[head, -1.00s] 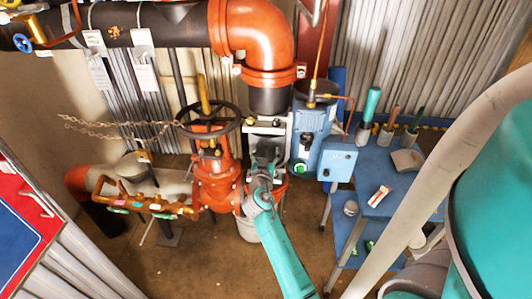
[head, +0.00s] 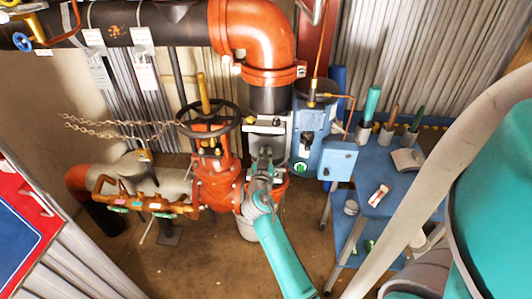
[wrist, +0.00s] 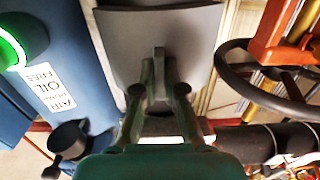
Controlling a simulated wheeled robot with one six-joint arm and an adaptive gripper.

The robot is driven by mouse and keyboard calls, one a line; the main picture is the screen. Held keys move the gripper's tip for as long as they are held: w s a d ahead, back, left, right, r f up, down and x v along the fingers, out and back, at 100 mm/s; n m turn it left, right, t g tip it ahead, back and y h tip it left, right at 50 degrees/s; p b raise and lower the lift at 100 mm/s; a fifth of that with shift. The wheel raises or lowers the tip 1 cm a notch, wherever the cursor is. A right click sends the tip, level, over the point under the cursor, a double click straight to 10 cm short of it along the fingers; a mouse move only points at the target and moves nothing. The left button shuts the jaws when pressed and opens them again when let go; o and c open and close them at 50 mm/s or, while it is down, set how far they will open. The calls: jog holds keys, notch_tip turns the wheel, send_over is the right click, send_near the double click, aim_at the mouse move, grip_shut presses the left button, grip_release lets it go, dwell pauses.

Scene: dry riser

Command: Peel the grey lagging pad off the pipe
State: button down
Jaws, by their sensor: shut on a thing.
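The grey lagging pad (wrist: 195,38) shows in the wrist view as a broad, slightly curved sheet with a narrow tab (wrist: 159,66) standing out from its middle. My gripper (wrist: 160,88) is shut on that tab, with one finger on each side. In the head view my gripper (head: 264,155) reaches up to the pale grey pad (head: 280,138) on the vertical pipe below the orange elbow. Most of the pipe behind the pad is hidden. I cannot tell whether the pad's edges are lifted from it.
An orange valve with a dark handwheel (head: 208,112) stands close left of my gripper. A blue compressor-like unit (head: 308,140) stands close right. A blue trolley (head: 385,165) with cups and small items is farther right. The floor in front is mostly clear.

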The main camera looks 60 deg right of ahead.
jog(key=shift+s+a, duration=0.1)
jog(key=shift+s+a, duration=0.15)
jog(key=shift+a, duration=0.2)
jog(key=v, duration=0.8)
dwell(0.7)
dwell(0.5)
